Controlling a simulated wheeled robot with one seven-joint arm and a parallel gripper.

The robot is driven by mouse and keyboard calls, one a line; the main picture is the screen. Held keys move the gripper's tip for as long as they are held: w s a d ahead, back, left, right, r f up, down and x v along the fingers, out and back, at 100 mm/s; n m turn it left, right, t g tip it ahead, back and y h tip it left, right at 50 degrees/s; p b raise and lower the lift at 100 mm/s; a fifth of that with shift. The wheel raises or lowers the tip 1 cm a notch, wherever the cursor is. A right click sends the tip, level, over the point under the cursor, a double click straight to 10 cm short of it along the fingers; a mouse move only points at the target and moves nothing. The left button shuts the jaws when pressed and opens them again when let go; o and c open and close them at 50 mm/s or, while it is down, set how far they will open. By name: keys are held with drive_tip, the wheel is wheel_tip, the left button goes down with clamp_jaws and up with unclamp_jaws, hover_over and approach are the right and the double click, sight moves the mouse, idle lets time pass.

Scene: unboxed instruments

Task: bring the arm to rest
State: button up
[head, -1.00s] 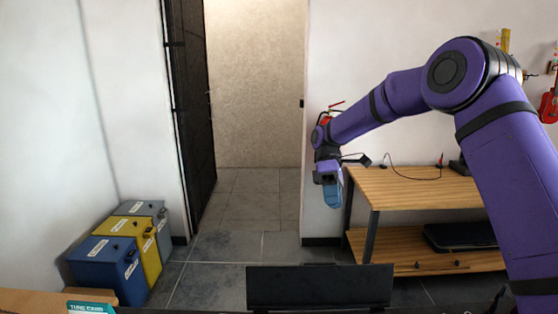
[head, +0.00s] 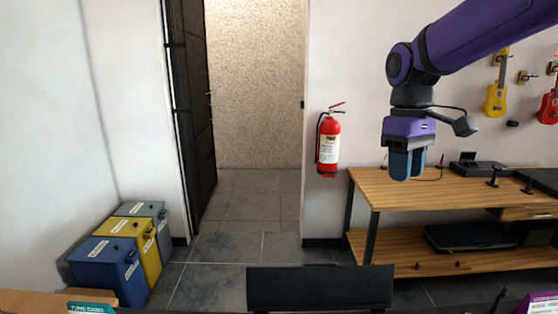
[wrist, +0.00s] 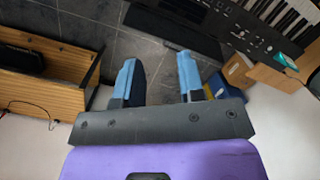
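My purple arm comes in from the upper right of the head view. My gripper (head: 406,172) hangs pointing down at the right, in front of the wooden bench as seen from the head. In the wrist view my gripper (wrist: 158,70) has its two blue fingers well apart, with only grey floor tiles showing between them. It is open and holds nothing.
A wooden bench (head: 400,190) stands right, with guitars (head: 495,100) on the wall above. A red fire extinguisher (head: 328,143) hangs left of it. Bins (head: 110,270) line the left wall by a doorway. A keyboard (wrist: 285,20) and cardboard box (wrist: 238,70) show in the wrist view.

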drive_tip(key=s+d+m+t, duration=0.3)
drive_tip(key=s, duration=0.6)
drive_tip(key=s+d+m+t, duration=0.3)
drive_tip(key=s+d, duration=0.1)
drive_tip(key=s, duration=0.5)
drive_tip(key=shift+s+f+m+t, duration=0.15)
drive_tip(key=shift+s+m+t, duration=0.15)
drive_tip(key=shift+s+t, duration=0.1)
drive_tip(key=shift+c, duration=0.2)
idle(1.7)
